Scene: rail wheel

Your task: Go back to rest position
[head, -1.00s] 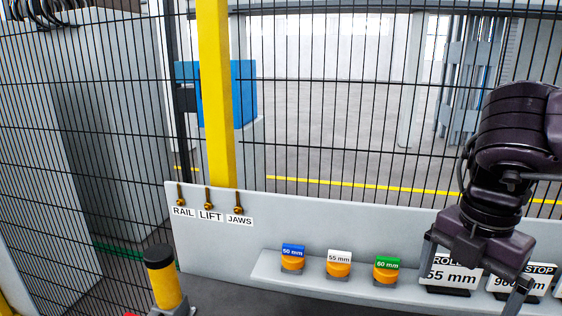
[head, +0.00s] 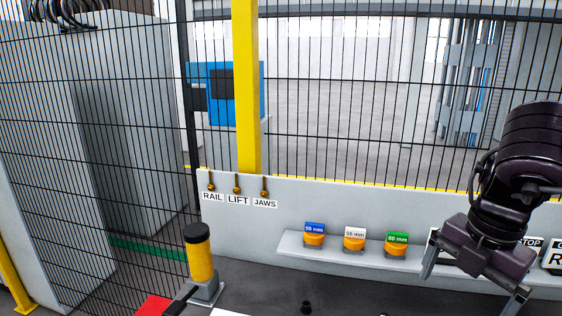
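My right gripper (head: 472,286) hangs at the lower right of the head view, its two fingers spread apart with nothing seen between them. It is in front of the grey control panel (head: 360,205) and hides most of a white sign there. Whether it touches the panel cannot be told. The arm comes in from the right edge. My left gripper is not in view.
The panel has RAIL, LIFT and JAWS switches (head: 237,188) and orange buttons labelled 50 mm (head: 314,238), 55 mm (head: 354,242) and 60 mm (head: 396,247). A yellow-and-black post (head: 200,260) stands at left. A mesh fence (head: 340,120) runs behind.

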